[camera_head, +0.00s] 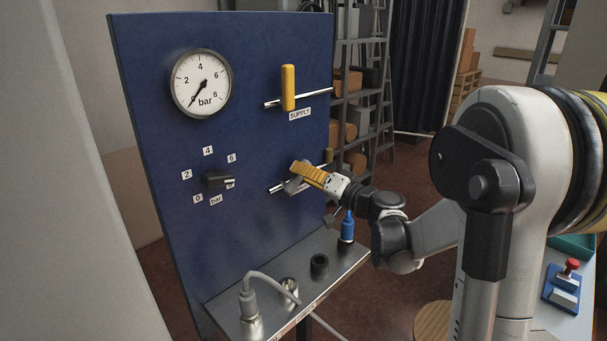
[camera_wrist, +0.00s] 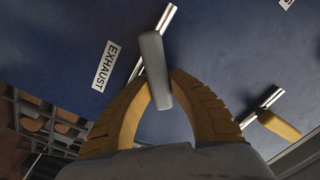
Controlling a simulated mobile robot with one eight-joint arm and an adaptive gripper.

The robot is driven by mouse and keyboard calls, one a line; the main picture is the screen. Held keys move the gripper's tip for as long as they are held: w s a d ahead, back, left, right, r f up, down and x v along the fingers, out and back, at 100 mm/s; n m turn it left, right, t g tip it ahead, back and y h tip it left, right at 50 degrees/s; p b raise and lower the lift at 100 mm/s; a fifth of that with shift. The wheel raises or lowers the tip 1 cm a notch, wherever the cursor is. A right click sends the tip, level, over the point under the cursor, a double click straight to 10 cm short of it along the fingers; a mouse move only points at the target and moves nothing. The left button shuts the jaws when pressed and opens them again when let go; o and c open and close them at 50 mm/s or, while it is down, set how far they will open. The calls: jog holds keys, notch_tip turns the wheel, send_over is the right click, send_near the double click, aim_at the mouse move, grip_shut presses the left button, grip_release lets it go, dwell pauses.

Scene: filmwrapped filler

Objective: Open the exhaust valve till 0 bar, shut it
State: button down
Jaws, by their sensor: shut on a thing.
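The exhaust valve's grey lever (camera_wrist: 155,68) is between my gripper's yellow fingers (camera_wrist: 161,82), which are shut on it. The lever lies at a slant across its chrome pipe (camera_wrist: 170,14), neither clearly along it nor square to it. The EXHAUST label (camera_wrist: 107,65) is beside it. In the head view my gripper (camera_head: 300,174) reaches the lower right of the blue panel (camera_head: 150,130) and mostly hides the lever and label. The round pressure gauge (camera_head: 202,83) has its needle at the lower left, at about 0 bar.
The yellow supply handle (camera_head: 288,88) stands upright across its pipe, above the exhaust valve. A black knob (camera_head: 217,180) with a bar scale is left of it. Below, a metal shelf (camera_head: 325,285) holds a cabled plug (camera_head: 250,305), a black ring (camera_head: 319,266) and a blue-topped fitting (camera_head: 347,228).

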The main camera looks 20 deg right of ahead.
aim_at(281, 167)
jog(key=n, duration=0.1)
jog(key=a+r+n, duration=0.1)
jog(key=n, duration=0.2)
jog(key=shift+s+a+r+n, duration=0.15)
jog(key=shift+s+a+n, duration=0.1)
jog(key=shift+n, duration=0.05)
jog(key=shift+s+a+r+n, duration=0.15)
jog(key=shift+a+n, duration=0.2)
jog(key=shift+n, duration=0.5)
jog(key=shift+s+a+n, duration=0.15)
jog(key=shift+a+n, duration=0.15)
jog(key=shift+n, duration=0.5)
jog(key=shift+s+a+r+n, duration=0.15)
jog(key=shift+a+n, duration=0.2)
jog(key=shift+n, duration=0.5)
jog(key=shift+f, duration=0.1)
jog(key=c, duration=1.2)
grip_release()
jog(key=shift+a, duration=0.1)
jog(key=v, duration=1.2)
